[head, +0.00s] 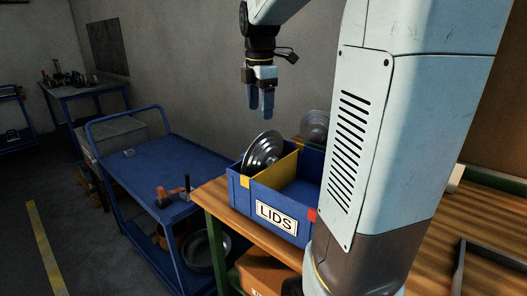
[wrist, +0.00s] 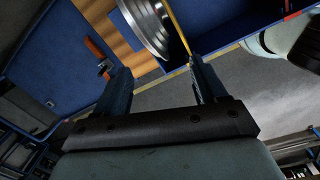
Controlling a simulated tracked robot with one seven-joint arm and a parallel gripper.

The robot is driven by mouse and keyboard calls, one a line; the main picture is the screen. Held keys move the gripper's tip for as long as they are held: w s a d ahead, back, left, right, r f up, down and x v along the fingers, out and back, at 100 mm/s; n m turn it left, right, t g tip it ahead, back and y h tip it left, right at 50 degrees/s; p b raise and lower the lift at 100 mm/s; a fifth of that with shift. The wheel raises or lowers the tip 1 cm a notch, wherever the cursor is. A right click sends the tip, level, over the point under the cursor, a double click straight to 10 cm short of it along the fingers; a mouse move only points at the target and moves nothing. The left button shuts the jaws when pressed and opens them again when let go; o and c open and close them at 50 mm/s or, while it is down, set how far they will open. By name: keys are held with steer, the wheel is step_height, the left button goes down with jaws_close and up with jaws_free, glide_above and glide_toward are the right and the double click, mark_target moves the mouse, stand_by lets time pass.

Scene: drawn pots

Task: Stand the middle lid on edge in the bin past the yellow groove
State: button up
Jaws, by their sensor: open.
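The blue bin (head: 240,198), labelled LIDS, stands on a wooden bench. A yellow divider (head: 277,171) crosses it, with a yellow mark on the left of its front rim and a red mark (head: 312,215) on the right. A silver lid (head: 263,150) stands on edge, leaning, left of the divider; it also shows in the wrist view (wrist: 147,24). A second lid (head: 315,125) shows at the bin's far side, partly hidden by my arm; I cannot tell if it is inside. My gripper (head: 262,112) is open and empty above the bin, fingers pointing down.
A blue cart (head: 145,168) stands left of the bench, with an orange and dark tool (head: 173,194) on it. A pan (head: 205,250) sits on its lower shelf. My arm hides the bin's right side. The bin's front right compartment looks empty.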

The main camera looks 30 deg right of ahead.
steer(key=s+a+f+m+t, duration=0.2)
steer(key=s+a+m, duration=0.2)
steer(key=s+m, duration=0.5)
steer(key=s+a+f+m+t, duration=0.2)
steer(key=s+a+f+m, duration=0.1)
steer(key=s+m, duration=0.6)
steer(key=shift+s+a+t, duration=0.35)
steer(key=shift+a+t, duration=0.05)
steer(key=shift+a, duration=0.45)
steer(key=shift+s+f, duration=0.1)
